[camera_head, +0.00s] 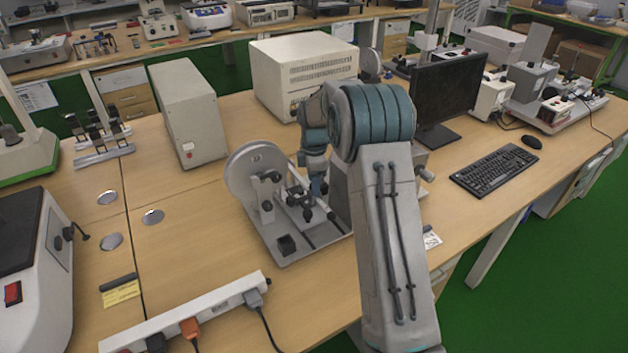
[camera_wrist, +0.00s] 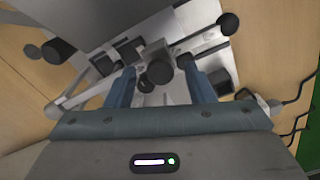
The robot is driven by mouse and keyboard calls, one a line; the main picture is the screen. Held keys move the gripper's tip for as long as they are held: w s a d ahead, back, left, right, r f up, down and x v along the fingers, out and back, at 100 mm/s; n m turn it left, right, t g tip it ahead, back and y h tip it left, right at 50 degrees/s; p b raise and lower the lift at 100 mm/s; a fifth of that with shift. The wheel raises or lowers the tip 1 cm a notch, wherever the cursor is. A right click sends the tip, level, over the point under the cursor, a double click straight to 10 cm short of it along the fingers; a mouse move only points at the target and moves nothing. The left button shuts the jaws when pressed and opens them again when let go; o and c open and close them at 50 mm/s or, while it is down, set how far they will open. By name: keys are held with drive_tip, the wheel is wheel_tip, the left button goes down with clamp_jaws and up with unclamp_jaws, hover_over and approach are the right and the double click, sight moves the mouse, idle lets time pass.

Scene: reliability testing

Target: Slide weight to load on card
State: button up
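The grey metal test device (camera_head: 275,252) stands on the bench, with a round disc (camera_head: 257,172), rods, black knobs and a flat base plate. My gripper (camera_head: 313,192) is lowered over its middle, and my arm hides its right part. In the wrist view, my two blue fingers (camera_wrist: 158,72) are apart, one on each side of a round black knob (camera_wrist: 160,73) on a metal carriage. I cannot tell whether the fingers touch it, or which part is the weight. A small black block (camera_head: 286,244) sits on the base plate. I cannot make out the card.
A white power strip (camera_head: 197,314) with plugs lies in front of the device. A grey box (camera_head: 188,112) and a cream instrument (camera_head: 301,72) stand behind. A monitor (camera_head: 447,92) and keyboard (camera_head: 497,171) are at right.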

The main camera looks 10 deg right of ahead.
drive_tip(key=shift+r, duration=0.1)
wheel_tip(320, 180, up, 14)
drive_tip(key=shift+b, duration=0.35)
drive_tip(key=s+a+r+m+t, duration=0.15)
drive_tip(key=s+m, duration=0.25)
drive_tip(key=s, duration=0.4)
drive_tip(key=s+r+m, duration=0.3)
drive_tip(key=s+m, duration=0.1)
drive_tip(key=s, duration=0.4)
drive_tip(key=s+f+m, duration=0.3)
drive_tip(key=s+m, duration=0.1)
drive_tip(key=s, duration=0.5)
drive_tip(key=s+f+m+t, duration=0.1)
drive_tip(key=s+f+m, duration=0.2)
drive_tip(key=s, duration=0.7)
drive_tip(key=shift+s+m, duration=0.3)
drive_tip(key=shift+m, duration=0.8)
